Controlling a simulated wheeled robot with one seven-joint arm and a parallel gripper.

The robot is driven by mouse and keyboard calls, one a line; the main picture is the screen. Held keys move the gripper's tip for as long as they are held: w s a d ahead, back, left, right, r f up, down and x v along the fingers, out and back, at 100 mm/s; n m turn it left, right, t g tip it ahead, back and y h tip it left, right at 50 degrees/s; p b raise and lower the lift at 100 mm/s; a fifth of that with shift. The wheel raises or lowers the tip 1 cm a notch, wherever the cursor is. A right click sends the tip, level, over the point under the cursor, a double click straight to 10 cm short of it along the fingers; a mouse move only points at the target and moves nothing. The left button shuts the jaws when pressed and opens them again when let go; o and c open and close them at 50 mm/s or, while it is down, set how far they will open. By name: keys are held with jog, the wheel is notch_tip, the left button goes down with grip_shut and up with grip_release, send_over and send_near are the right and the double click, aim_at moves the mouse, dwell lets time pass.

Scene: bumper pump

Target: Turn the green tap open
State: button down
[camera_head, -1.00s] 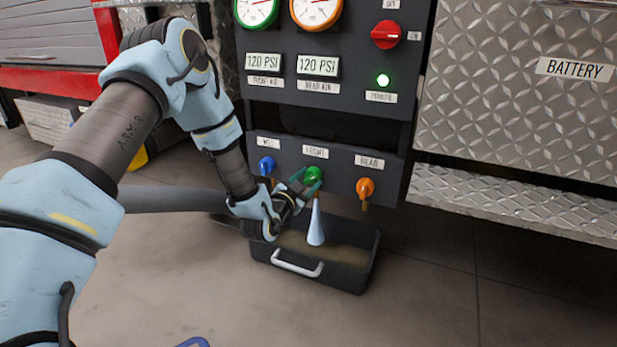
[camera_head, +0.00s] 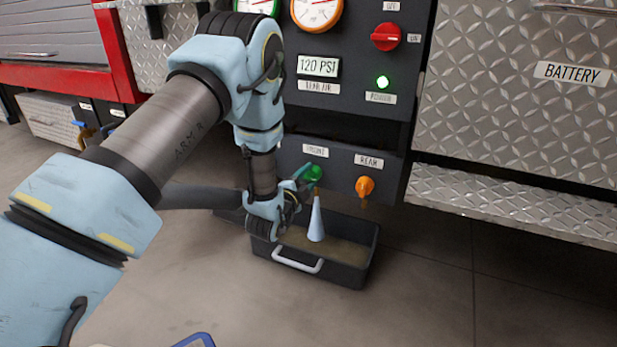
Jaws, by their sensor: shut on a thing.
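The green tap (camera_head: 313,174) is on the dark lower panel (camera_head: 335,170), under a label that reads FRONT. My gripper (camera_head: 303,181) is at the tap from its left side and is shut on its green handle. The fingers partly cover the tap. A pale blue-white cone-shaped stream (camera_head: 316,220) stands below the tap and ends in the black tray (camera_head: 366,262).
An orange tap (camera_head: 365,187) labelled REAR is to the right. Above are a red switch (camera_head: 386,36), a lit green lamp (camera_head: 382,82) and a 120 PSI display (camera_head: 318,66). A diamond-plate step (camera_head: 510,205) juts out at the right.

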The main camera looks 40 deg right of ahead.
dwell(0.4)
jog(key=shift+c, duration=1.3)
grip_release()
jog(key=p+v, duration=0.3)
jog(key=v, duration=0.7)
jog(key=shift+s+a+p, duration=0.15)
jog(key=shift+a+p, duration=0.15)
jog(key=shift+a, duration=0.1)
